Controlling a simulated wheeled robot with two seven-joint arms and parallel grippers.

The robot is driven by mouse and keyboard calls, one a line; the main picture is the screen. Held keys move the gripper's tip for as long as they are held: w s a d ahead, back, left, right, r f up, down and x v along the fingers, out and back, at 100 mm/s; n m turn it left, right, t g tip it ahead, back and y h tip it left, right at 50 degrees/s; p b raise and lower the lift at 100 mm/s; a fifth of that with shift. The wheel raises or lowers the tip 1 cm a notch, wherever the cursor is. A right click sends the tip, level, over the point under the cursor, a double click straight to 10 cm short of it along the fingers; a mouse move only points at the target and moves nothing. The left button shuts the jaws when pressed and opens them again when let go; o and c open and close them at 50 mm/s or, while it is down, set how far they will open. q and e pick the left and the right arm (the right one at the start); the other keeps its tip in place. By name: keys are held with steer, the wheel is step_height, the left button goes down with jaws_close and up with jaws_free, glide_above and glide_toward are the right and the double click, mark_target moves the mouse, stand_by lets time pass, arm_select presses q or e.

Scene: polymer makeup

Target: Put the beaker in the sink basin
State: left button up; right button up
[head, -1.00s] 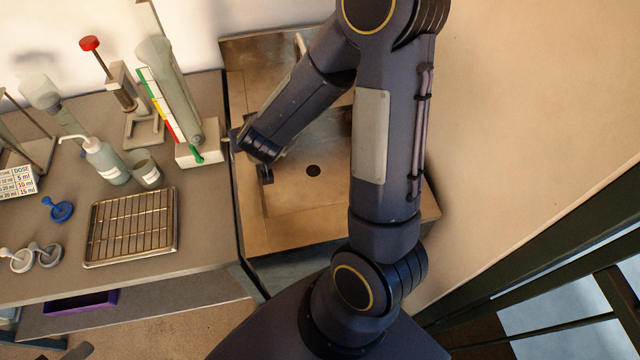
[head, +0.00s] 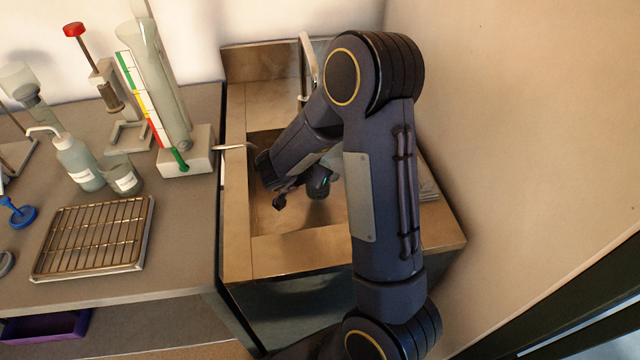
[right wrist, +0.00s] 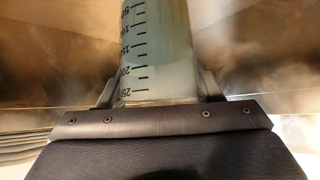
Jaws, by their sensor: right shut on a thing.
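The beaker (right wrist: 160,50) is clear, with dark graduation marks, and fills the upper middle of the right wrist view. My right gripper (right wrist: 158,92) is shut on it, with a finger on each side. In the head view, my right gripper (head: 299,194) reaches down over the sink basin (head: 268,218), and a small greenish part of the beaker (head: 320,188) shows behind it. Most of the beaker is hidden by my arm there. I cannot tell whether it touches the basin floor. My left gripper is not in view.
A faucet (head: 306,62) stands behind the basin. On the counter at left are a wire rack (head: 95,235), a wash bottle (head: 78,162), a labelled cup (head: 122,178) and a tall cylinder (head: 167,85) in a stand. A wall rises close on the right.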

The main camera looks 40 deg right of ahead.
steer(key=shift+f+b, duration=0.55)
steer(key=shift+f, duration=1.25)
steer(key=shift+f, duration=0.1)
steer(key=o, duration=1.1)
steer(key=shift+c, duration=0.2)
